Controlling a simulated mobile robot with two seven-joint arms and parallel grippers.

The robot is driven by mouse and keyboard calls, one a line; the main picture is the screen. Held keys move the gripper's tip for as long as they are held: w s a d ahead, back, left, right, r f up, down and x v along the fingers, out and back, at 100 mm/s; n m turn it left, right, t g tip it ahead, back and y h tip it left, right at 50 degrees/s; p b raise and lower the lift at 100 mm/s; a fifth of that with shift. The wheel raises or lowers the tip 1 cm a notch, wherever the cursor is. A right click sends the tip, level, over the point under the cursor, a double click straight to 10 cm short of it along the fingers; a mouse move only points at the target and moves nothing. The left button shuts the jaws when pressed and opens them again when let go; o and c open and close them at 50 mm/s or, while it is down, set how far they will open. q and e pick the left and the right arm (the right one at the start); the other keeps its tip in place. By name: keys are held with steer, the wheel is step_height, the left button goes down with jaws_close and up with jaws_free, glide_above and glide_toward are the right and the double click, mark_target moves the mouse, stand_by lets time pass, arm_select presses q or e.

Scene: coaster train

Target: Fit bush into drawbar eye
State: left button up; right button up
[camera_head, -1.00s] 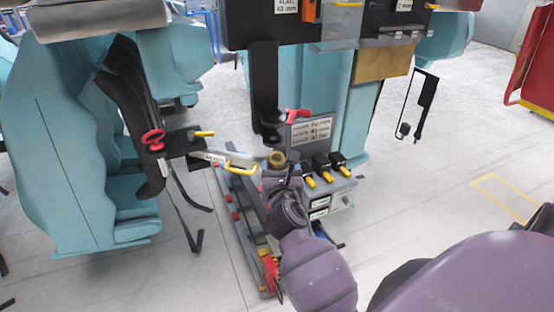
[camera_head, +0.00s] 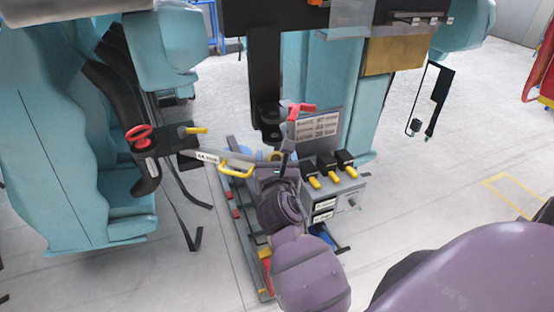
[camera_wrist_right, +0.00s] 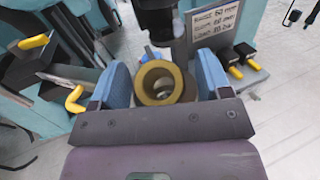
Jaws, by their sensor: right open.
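The bush is a brass-coloured ring (camera_wrist_right: 152,84), seen from above in the right wrist view. It lies between the two blue fingers of my right gripper (camera_wrist_right: 162,78), which is open, with a gap on each side. A grey part shows inside the ring's hole; I cannot tell whether the ring sits in an eye. In the head view the right gripper (camera_head: 273,160) hides most of the ring. A grey bar (camera_head: 205,157) with a label and yellow handle, perhaps the drawbar, points towards the gripper from the left. Its eye is not clear. My left gripper is not in view.
A dark upright post (camera_head: 264,90) stands just behind the gripper, with a red lever (camera_head: 300,107) close by. A grey box (camera_head: 335,190) with several yellow-tipped knobs stands to the right. Teal seats (camera_head: 110,225) fill the left.

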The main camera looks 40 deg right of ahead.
steer(key=c, duration=1.1)
